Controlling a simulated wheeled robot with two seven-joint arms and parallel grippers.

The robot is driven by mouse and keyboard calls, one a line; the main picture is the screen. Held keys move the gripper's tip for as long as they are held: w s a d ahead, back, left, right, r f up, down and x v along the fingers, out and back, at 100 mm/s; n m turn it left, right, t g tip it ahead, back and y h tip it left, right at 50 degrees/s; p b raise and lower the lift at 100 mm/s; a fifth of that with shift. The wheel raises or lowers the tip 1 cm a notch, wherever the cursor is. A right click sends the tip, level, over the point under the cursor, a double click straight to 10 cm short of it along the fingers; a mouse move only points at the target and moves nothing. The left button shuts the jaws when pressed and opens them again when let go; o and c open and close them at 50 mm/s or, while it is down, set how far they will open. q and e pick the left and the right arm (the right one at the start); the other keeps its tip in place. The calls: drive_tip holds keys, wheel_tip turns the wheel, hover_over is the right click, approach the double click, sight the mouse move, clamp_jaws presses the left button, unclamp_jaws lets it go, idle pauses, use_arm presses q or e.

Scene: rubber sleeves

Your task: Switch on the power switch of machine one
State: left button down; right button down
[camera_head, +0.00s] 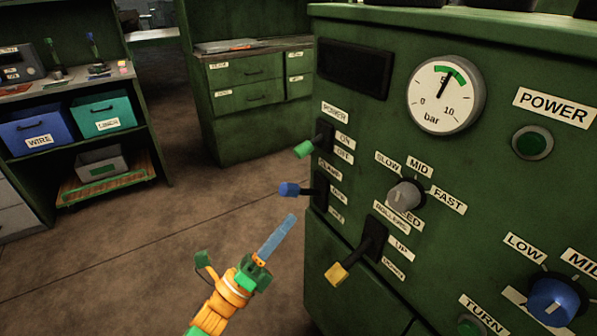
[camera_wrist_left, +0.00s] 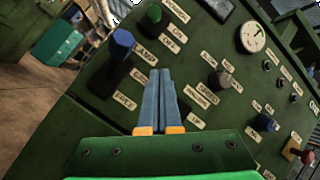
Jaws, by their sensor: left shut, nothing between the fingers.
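The green machine (camera_head: 460,190) fills the right of the head view. Its power switch is a black lever with a green tip (camera_head: 304,149), under a POWER label and beside ON and OFF labels. The lever sticks out towards the left; I cannot tell which label it is set to. The green tip also shows at the top of the left wrist view (camera_wrist_left: 153,14). My left gripper (camera_head: 292,217) is shut and empty, with its blue fingers (camera_wrist_left: 160,72) together. It is in front of the panel's left edge, below the power lever and apart from it. My right gripper is out of view.
A blue-tipped lever (camera_head: 289,189) is between the gripper and the power lever. A yellow-tipped lever (camera_head: 336,273) is lower right. A grey knob (camera_head: 405,195), gauge (camera_head: 445,95) and green POWER lamp (camera_head: 532,142) are on the panel. Shelves with bins (camera_head: 104,115) stand far left; floor between is clear.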

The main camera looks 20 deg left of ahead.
sight(311, 145)
use_arm(q)
drive_tip(key=w+r+p, duration=0.3)
drive_tip(key=w+r, duration=0.4)
drive_tip(key=w, duration=0.2)
drive_tip(key=shift+d+r, duration=0.15)
drive_tip(key=shift+d, duration=0.25)
